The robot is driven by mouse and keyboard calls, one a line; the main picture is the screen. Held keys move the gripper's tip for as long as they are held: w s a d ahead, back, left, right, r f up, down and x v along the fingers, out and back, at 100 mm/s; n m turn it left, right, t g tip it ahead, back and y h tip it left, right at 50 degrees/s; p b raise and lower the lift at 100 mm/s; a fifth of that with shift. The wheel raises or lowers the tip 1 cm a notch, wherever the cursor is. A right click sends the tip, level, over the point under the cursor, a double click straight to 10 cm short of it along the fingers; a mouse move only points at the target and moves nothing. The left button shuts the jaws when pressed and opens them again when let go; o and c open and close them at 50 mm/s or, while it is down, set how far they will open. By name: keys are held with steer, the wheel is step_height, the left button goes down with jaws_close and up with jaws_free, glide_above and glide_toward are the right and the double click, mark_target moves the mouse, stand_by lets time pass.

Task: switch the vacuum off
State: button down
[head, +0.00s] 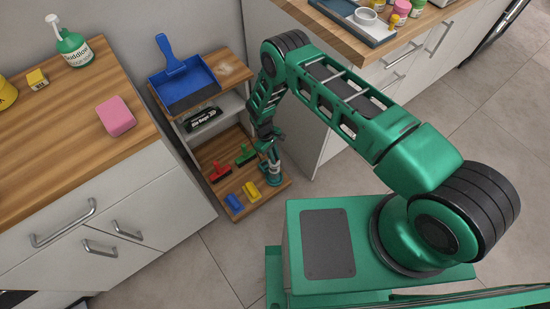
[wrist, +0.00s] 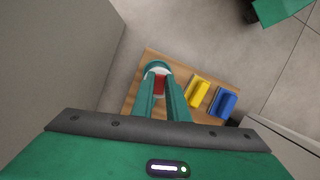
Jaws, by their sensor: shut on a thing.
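My gripper (head: 272,160) points down at the front right corner of the shelf unit's low board (head: 262,199). In the wrist view its two fingers are close together, with a small red thing (wrist: 159,84) between them. A teal rounded part with a pale rim surrounds the far side of this red thing. The gripper is shut on the red thing. My gripper hides most of what stands there, so I cannot tell whether it is the vacuum. No other thing in view is plainly a vacuum.
Beside the gripper are a yellow block (head: 251,191) and a blue block (head: 234,202). Red (head: 221,172) and green (head: 245,154) brushes lie behind them. A blue dustpan (head: 183,77) lies on top. Counters stand left (head: 60,150) and right (head: 340,35). Floor in front is clear.

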stand_by(0.3)
steer(key=c, duration=1.7)
jaws_free()
steer(key=v, duration=1)
steer(key=shift+w+a+r, duration=0.15)
steer(key=shift+w+r, duration=0.05)
steer(key=shift+r, duration=0.15)
steer(key=shift+s, duration=0.1)
